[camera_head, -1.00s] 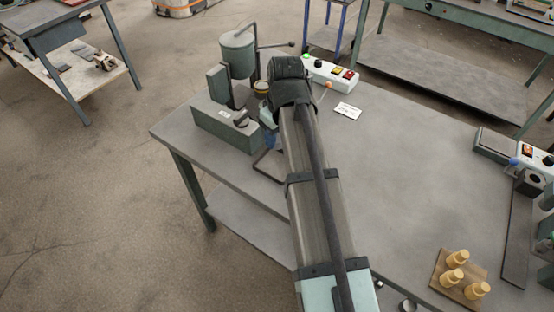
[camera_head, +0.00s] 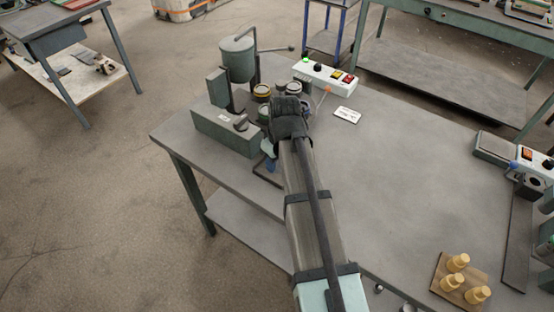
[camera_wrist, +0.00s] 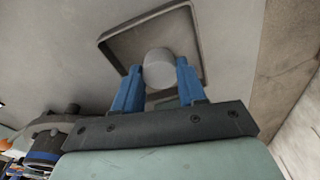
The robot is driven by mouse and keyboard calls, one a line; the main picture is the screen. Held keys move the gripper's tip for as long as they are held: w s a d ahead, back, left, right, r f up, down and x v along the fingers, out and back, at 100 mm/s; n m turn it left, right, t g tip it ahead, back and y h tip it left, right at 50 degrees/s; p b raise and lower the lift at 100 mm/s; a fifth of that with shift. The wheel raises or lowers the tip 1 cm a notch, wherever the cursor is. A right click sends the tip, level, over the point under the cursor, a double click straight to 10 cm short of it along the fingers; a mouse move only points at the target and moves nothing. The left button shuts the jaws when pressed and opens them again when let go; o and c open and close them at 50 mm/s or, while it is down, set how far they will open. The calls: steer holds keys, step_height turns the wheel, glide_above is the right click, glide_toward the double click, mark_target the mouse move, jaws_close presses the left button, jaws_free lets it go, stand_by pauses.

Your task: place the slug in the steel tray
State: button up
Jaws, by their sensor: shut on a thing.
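In the wrist view, my gripper (camera_wrist: 158,76) has blue fingers shut on the slug (camera_wrist: 159,65), a short grey cylinder. The slug is in front of the steel tray (camera_wrist: 118,43), a shallow square tray with a raised dark rim. It overlaps the tray's floor in this view; whether it touches the floor I cannot tell. In the head view, the tray's dark edge (camera_head: 266,180) shows left of my arm near the table's left front edge. My gripper's blue part (camera_head: 271,165) shows there beside the arm, which hides the slug and most of the tray.
A green crucible furnace (camera_head: 237,58) and a green block fixture (camera_head: 224,130) stand behind and left of the tray. Small round pots (camera_head: 262,91) and a switch box (camera_head: 325,74) stand behind my arm. A wooden board (camera_head: 446,292) with yellow pieces lies front right. The table's middle is clear.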

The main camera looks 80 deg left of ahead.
steer(key=shift+f, duration=0.1)
steer(key=o, duration=1.1)
steer(key=r, duration=0.8)
steer(key=d+r, duration=0.1)
steer(key=r, duration=0.3)
steer(key=shift+w+d+r, duration=0.1)
steer(key=shift+w, duration=0.3)
